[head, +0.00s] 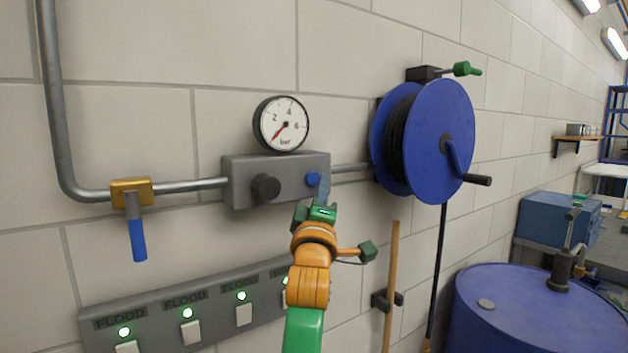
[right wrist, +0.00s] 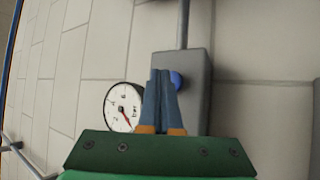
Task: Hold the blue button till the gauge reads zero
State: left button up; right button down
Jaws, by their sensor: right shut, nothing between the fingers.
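The blue button (head: 313,179) is on the right end of the front of a grey box (head: 240,180) on the wall pipe. My right gripper (head: 323,186) is shut and empty, with its fingertips at the button's right edge. In the right wrist view the blue fingers (right wrist: 164,72) partly cover the button (right wrist: 177,80); I cannot tell whether they press it. The round white gauge (head: 281,123) sits above the box, its red needle pointing to the lower left, below the 2. The gauge (right wrist: 123,107) also shows in the wrist view. My left gripper is out of view.
A black knob (head: 265,188) is left of the button. A blue-handled valve (head: 137,240) hangs on the pipe. A blue hose reel (head: 450,140) juts out at the right, above a blue drum (head: 500,320). A switch panel (head: 215,302) with green lights is below.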

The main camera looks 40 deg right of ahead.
jog(key=s, duration=0.4)
jog(key=shift+s+a, duration=0.15)
jog(key=shift+a, duration=0.15)
jog(key=shift+f, duration=0.1)
